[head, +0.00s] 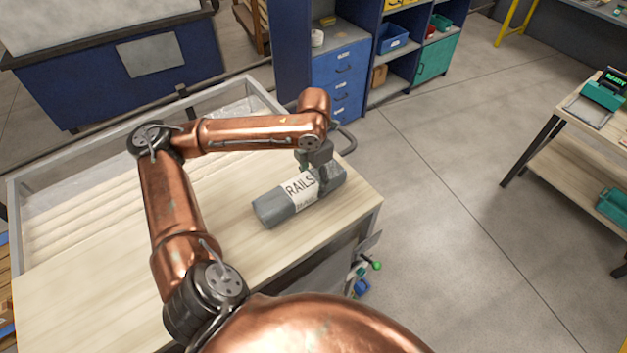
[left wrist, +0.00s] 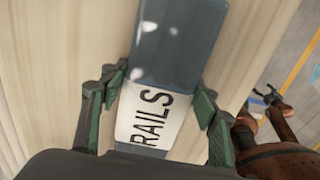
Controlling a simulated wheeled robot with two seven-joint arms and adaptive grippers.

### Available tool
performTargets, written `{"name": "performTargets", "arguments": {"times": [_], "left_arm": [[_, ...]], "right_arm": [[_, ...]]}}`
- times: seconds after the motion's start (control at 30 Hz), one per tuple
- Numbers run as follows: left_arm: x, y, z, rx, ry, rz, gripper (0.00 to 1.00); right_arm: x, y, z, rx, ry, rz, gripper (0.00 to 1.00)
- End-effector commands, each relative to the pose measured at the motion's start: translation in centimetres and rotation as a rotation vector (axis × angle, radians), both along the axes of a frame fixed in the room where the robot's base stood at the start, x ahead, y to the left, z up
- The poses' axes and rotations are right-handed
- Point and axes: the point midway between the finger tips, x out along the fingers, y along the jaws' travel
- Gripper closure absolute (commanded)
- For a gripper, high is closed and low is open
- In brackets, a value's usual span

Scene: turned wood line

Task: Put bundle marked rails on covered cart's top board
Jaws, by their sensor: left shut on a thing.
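The bundle marked RAILS (head: 272,208) is a grey-blue roll with a white label. It lies lengthwise near the right edge of a pale wooden top board (head: 105,295), and I cannot tell whether it rests on the board or is just above it. My left gripper (head: 318,172) is shut on the bundle near its far end.
The board covers the near part of a grey-rimmed cart (head: 20,190); pale strips show behind it. A blue cart (head: 95,90) stands at the back left. Blue drawers (head: 340,75) and shelves stand behind. A wooden table (head: 570,165) is at right; open floor (head: 440,230) lies between.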

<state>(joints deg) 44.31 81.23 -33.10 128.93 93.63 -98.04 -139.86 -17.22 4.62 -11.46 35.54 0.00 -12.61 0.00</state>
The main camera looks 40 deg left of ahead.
Motion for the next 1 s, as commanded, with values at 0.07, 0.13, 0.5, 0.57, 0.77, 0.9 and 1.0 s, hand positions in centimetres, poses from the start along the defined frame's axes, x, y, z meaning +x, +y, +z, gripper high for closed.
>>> {"name": "performTargets", "arguments": {"times": [0.07, 0.13, 0.5, 0.57, 0.77, 0.9, 1.0], "left_arm": [[0.01, -0.01, -0.24, 0.001, -0.001, -0.001, 0.88], [0.03, -0.02, -0.27, 0.000, -0.002, -0.001, 0.88], [-0.01, -0.04, -0.58, 0.000, 0.000, -0.001, 0.39], [-0.01, -0.04, -0.59, 0.000, 0.000, -0.001, 0.35], [-0.01, -0.04, -0.59, 0.000, 0.000, -0.001, 0.27], [-0.01, -0.04, -0.58, 0.000, 0.000, -0.001, 0.27], [0.02, -0.03, -0.39, 0.000, -0.001, 0.000, 0.27]], "right_arm": [[-0.02, 0.00, 0.07, 0.000, 0.000, 0.000, 0.24], [-0.02, 0.00, 0.05, 0.000, 0.000, 0.000, 0.24], [-0.04, 0.00, 0.17, 0.000, 0.001, -0.001, 0.24], [-0.04, 0.01, 0.17, 0.000, 0.001, -0.001, 0.24], [-0.03, 0.02, 0.16, 0.000, 0.001, -0.001, 0.24], [-0.03, 0.03, 0.15, 0.000, 0.000, -0.001, 0.24], [-0.03, 0.05, 0.00, 0.001, 0.000, -0.001, 0.24]]}}
